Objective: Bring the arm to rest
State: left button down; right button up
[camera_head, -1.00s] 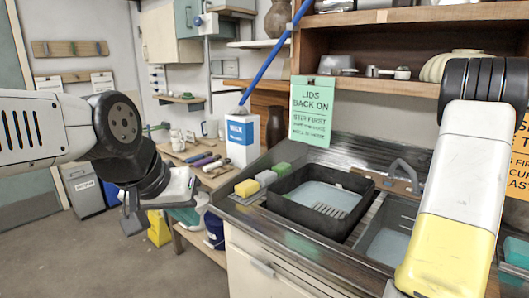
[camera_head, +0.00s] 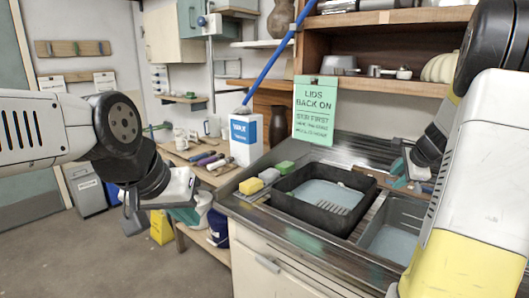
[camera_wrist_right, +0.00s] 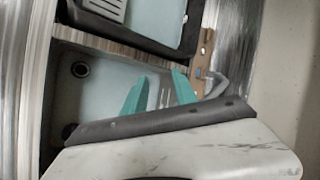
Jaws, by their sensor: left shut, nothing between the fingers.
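My left arm comes in from the left in the head view. Its gripper (camera_head: 184,214) hangs low beside the wooden bench, with its teal fingers together and nothing seen in them. My right arm stands tall at the right edge. Its gripper (camera_head: 402,174) is above the back of the sink, partly hidden by the arm. In the right wrist view the two teal fingers (camera_wrist_right: 159,91) are apart with nothing between them, over the sink basin (camera_wrist_right: 92,92).
A black tray (camera_head: 274,200) with pale liquid sits on the metal counter beside the sink (camera_head: 372,216). Sponges (camera_head: 251,186) line its left side. A green sign (camera_head: 314,110) stands behind. A blue-and-white carton (camera_head: 245,138) is on the wooden bench (camera_head: 228,178). Open floor lies front left.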

jog(key=s+a+r+n+y, duration=0.1)
jog(key=s+a+r+n, duration=0.4)
jog(key=a, duration=0.4)
jog(key=s+a+r+n+y, duration=0.25)
jog(key=s+a+n, duration=0.3)
jog(key=a, duration=0.45)
jog(key=s+a+n, duration=0.3)
jog(key=s, duration=0.3)
jog(key=s+a+f+n+g+h, duration=0.1)
jog(key=s+a+n, duration=0.1)
jog(key=s, duration=0.4)
jog(key=s+a+n, duration=0.3)
jog(key=s+n, duration=0.1)
jog(key=s, duration=0.2)
jog(key=shift+a+f+n+g, duration=0.15)
jog(key=shift+a+n+g, duration=0.15)
jog(key=shift+n+g, duration=0.1)
jog(key=shift+h, duration=0.25)
dwell(2.8)
